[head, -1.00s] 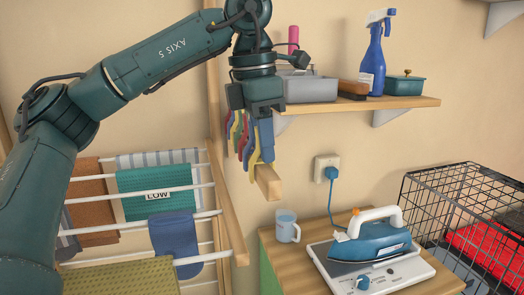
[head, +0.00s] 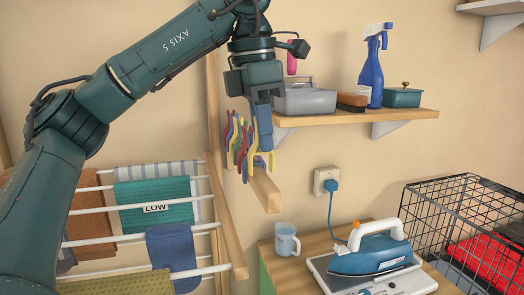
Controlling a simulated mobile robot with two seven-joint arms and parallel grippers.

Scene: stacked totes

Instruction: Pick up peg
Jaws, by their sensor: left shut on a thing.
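Several coloured pegs (head: 238,138), in blue, red and yellow, hang in a row on a wooden rail (head: 264,190) that juts from the wall. My left gripper (head: 264,142) is above the rail's near end, pointing down. It is shut on a peg at the near end of the row. The fingers cover most of that peg, and its colour is hard to tell among the blue and yellow ends below. My right gripper is not in view.
A shelf (head: 410,112) with a grey caddy (head: 308,100), brush, blue spray bottle (head: 371,80) and green box stands close right. A drying rack (head: 240,262) is at left. An iron (head: 368,254), mug (head: 286,240) and wire crate (head: 425,207) are lower right.

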